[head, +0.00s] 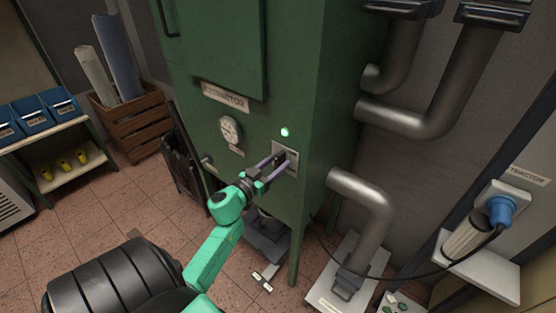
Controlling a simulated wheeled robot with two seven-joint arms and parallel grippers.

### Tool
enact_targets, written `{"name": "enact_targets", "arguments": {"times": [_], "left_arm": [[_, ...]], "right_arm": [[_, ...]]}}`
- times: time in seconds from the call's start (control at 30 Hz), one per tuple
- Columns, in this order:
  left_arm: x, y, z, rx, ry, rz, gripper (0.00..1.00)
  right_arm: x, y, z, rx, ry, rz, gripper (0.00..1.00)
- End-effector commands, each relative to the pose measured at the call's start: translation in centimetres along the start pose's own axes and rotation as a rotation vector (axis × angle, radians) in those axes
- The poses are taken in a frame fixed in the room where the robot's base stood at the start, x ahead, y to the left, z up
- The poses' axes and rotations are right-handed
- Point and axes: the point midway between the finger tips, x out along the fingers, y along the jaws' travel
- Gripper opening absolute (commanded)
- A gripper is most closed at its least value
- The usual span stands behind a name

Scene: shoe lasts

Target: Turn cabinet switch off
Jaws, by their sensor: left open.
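The green cabinet (220,150) stands in the middle of the view. Its switch plate (291,166), a small grey metal panel, sits low on the front near the right corner. A green light (284,132) glows just above the plate. My left gripper (277,160) is open, with its two fingertips at the plate, one on each side of a dark part that looks like the switch. I cannot tell whether the fingers touch it. The fingers partly hide the switch, so its position is unclear. My right gripper is out of view.
A round gauge (230,130) is left of the switch plate. Grey pipes (378,200) stand at the right. A blue plug (500,210) with a black cable sits on the right wall. A wooden crate (135,125) with rolls and a shelf (60,180) are at the left.

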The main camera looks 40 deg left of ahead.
Motion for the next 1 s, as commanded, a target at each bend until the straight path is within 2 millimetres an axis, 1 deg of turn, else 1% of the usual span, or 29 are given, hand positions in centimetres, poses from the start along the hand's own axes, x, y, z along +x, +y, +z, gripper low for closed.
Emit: {"name": "enact_targets", "arguments": {"times": [0.03, 0.1, 0.3, 0.33, 0.37, 0.4, 0.47, 0.77, 1.0], "left_arm": [[0.50, -0.01, -0.10, 0.000, 0.001, 0.000, 0.53], [0.85, -0.02, -0.04, 0.000, 0.000, 0.000, 0.53], [0.89, 0.00, 0.02, 0.000, 0.000, 0.000, 0.53], [0.88, 0.00, 0.02, 0.000, 0.000, 0.000, 0.49], [0.88, 0.00, 0.02, -0.001, 0.000, 0.000, 0.37], [0.87, 0.00, 0.02, -0.001, 0.000, 0.000, 0.22], [0.87, 0.00, 0.02, -0.001, 0.000, 0.000, 0.00], [0.85, 0.03, 0.04, 0.009, 0.000, 0.000, 0.00], [0.84, 0.13, 0.05, 0.087, 0.000, 0.001, 0.00]], "right_arm": [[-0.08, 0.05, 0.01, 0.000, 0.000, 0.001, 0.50], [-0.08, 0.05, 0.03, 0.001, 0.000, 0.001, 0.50], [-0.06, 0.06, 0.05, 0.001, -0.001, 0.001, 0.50], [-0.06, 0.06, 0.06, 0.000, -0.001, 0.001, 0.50], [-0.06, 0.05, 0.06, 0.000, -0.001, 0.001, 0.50], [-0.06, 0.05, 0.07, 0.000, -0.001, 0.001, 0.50], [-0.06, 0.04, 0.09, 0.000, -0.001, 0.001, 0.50], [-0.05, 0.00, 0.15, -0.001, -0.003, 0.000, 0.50], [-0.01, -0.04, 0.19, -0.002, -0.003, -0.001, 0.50]]}}
